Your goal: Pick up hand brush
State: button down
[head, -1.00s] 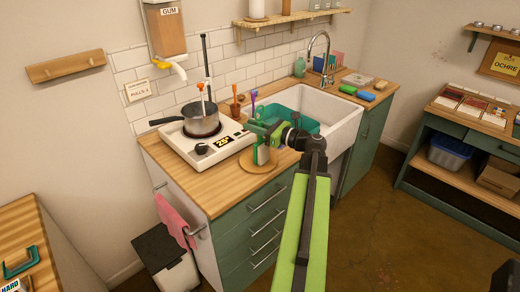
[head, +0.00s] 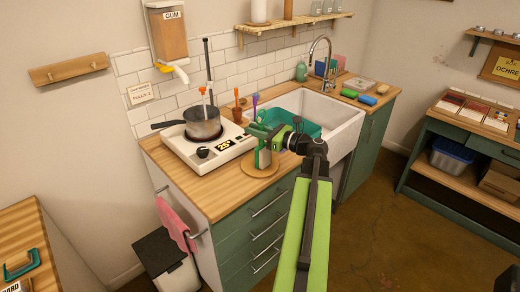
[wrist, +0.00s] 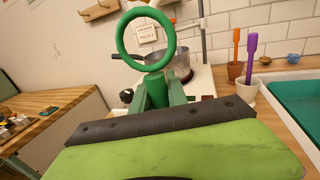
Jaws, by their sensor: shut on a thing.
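The hand brush (wrist: 155,85) appears as a green handle with a large green ring at its top, standing upright between my jaws in the wrist view. My gripper (wrist: 157,98) is shut on it. In the head view my gripper (head: 266,136) is over the round wooden board at the counter's front. A green and pale part (head: 263,158) shows just below the jaws, close above or on the board. I cannot tell whether it touches. The lower end of the brush is hidden in the wrist view.
A pot (head: 203,122) sits on a white hotplate (head: 205,150) to the left. Small pots with orange and purple tools (wrist: 249,87) stand behind. A sink (head: 345,118) with a teal basin (head: 300,125) is on the right. The round board (head: 260,170) lies below my gripper.

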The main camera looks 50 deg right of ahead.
jog(key=s+d+r+p, duration=0.6)
jog(key=d+r+p, duration=0.3)
jog(key=r+p, duration=0.2)
jog(key=shift+s+d, duration=0.3)
dwell(0.4)
dwell(0.4)
